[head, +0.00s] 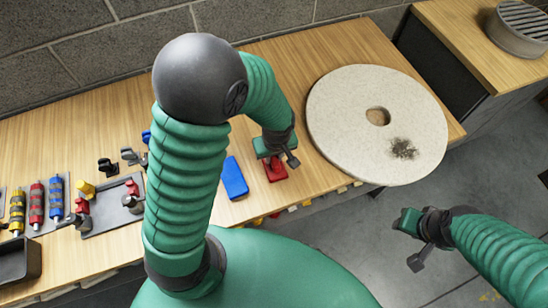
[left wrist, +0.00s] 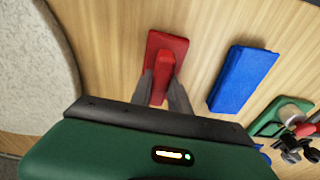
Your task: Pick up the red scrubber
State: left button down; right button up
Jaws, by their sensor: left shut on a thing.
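The red scrubber (head: 275,169) is on the wooden bench near its front edge, just left of the round stone pad. My left gripper (head: 274,154) comes down on it from above. In the left wrist view the red scrubber (left wrist: 166,66) has a raised grip, and the two fingers of my left gripper (left wrist: 161,88) are shut on that grip. I cannot tell whether its base is lifted off the wood. My right gripper (head: 413,240) hangs over the floor at the right, away from the scrubber; its jaw gap is not clear.
A blue block (head: 234,178) lies just left of the scrubber. The large round pad (head: 345,125) with a dark stain lies to the right. A grey tray (head: 110,213) and several striped rollers stand at the left. A wall runs behind the bench.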

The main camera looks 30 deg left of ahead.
pick_arm(q)
jog(key=shift+w+r, duration=0.1)
jog(key=shift+r, duration=0.5)
notch_tip(320, 180, up, 2)
jog(key=shift+r+p, duration=0.2)
jog(key=shift+p, duration=0.1)
jog(key=s+d+r+b, duration=0.1)
jog(key=s+d+b, duration=0.1)
jog(key=s+d, duration=0.7)
jog(key=d, duration=0.4)
jog(key=shift+s+d+r, duration=0.15)
jog(key=c, duration=2)
grip_release()
grip_shut()
